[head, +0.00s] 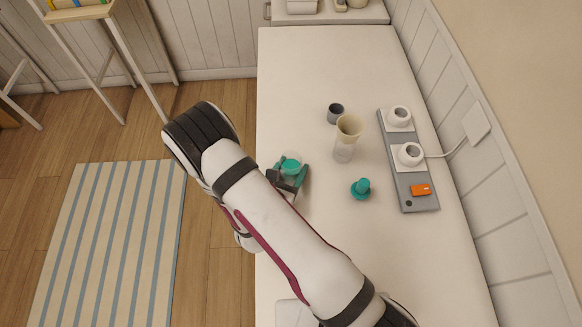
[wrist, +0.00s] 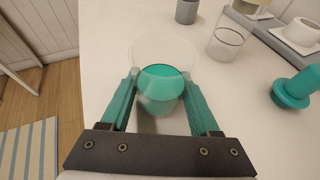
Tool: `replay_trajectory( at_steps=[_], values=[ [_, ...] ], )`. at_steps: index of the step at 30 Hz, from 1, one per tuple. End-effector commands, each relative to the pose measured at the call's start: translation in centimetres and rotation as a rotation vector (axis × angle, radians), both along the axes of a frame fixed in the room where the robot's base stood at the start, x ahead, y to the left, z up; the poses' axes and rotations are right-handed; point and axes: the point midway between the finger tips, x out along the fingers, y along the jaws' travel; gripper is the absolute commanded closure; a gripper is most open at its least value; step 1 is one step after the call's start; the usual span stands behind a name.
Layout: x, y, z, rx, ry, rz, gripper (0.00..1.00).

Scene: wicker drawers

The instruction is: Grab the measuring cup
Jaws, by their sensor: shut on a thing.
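The measuring cup (head: 291,165) looks like a small clear round cup with teal in it, near the left edge of the white counter. In the wrist view the cup (wrist: 160,98) sits upright between my two teal fingers, its clear wide rim around the fingertips. My gripper (wrist: 160,78) is shut on it, with one finger against each side. In the head view my gripper (head: 290,172) reaches it from below, and my arm hides part of the counter. I cannot tell whether the cup's base touches the counter.
A clear cylinder with a beige funnel top (head: 347,138) stands to the right, with a dark grey cup (head: 336,112) behind it. A teal knobbed piece (head: 361,188) stands further right. A grey panel (head: 418,178) with white round parts lies along the wall.

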Motion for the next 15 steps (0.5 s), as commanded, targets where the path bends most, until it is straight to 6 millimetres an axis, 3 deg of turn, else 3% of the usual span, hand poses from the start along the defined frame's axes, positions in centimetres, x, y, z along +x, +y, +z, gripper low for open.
replay_trajectory(
  at_steps=[1,5,6,15],
  values=[
    [-0.01,0.0,0.0,0.0,0.0,0.0,0.73],
    [-0.01,0.0,0.0,0.0,0.0,0.0,0.96],
    [0.0,0.01,0.01,0.0,0.0,0.0,0.98],
    [0.02,0.03,0.36,0.001,-0.002,-0.001,0.98]
  ],
)
